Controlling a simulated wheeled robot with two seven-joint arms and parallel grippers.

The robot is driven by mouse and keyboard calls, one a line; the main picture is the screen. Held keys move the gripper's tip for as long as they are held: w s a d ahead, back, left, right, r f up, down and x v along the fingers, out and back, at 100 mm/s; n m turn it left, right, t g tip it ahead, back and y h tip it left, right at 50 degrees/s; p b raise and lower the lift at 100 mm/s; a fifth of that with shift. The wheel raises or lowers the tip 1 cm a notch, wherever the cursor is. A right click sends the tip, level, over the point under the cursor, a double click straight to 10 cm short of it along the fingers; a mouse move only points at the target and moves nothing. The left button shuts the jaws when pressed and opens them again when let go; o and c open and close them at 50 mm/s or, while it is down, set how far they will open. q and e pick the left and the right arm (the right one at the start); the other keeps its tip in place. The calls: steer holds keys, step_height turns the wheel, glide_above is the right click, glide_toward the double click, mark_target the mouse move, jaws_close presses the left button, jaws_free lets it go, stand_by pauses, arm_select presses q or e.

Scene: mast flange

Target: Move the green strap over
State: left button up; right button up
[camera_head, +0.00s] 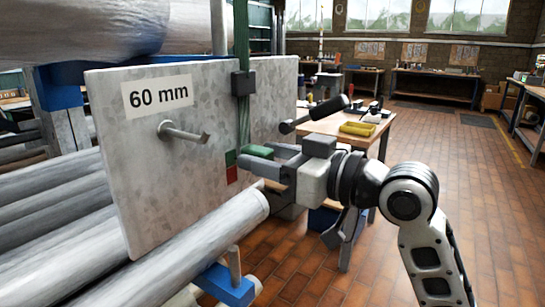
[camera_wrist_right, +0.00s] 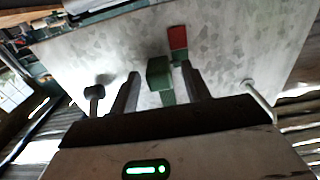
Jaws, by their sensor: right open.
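A green strap (camera_head: 242,50) hangs down the face of a grey speckled plate (camera_head: 120,200) labelled "60 mm". It passes a black block (camera_head: 243,84) on the plate. A green block (camera_head: 256,152) is at the strap's lower end. My right gripper (camera_head: 272,162) is open in front of the plate. In the right wrist view its two fingers (camera_wrist_right: 162,88) stand on either side of the green block (camera_wrist_right: 158,74), with visible gaps. A small mark, green above and red below (camera_head: 231,174), is beside the block. My left gripper is not in view.
A metal peg (camera_head: 182,132) sticks out of the plate's left side. A dark-handled rod (camera_head: 325,112) juts out at the right. Large grey pipes (camera_head: 200,245) lie below the plate. A wooden workbench (camera_head: 325,124) stands behind my arm; the floor (camera_head: 420,130) is clear at right.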

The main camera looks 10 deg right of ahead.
arm_select(q)
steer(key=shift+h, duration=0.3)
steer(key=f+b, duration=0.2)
steer(key=b, duration=0.1)
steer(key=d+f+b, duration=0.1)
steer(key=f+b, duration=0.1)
steer(key=b, duration=0.2)
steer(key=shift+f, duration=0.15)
arm_select(e)
steer(key=v, duration=1.6)
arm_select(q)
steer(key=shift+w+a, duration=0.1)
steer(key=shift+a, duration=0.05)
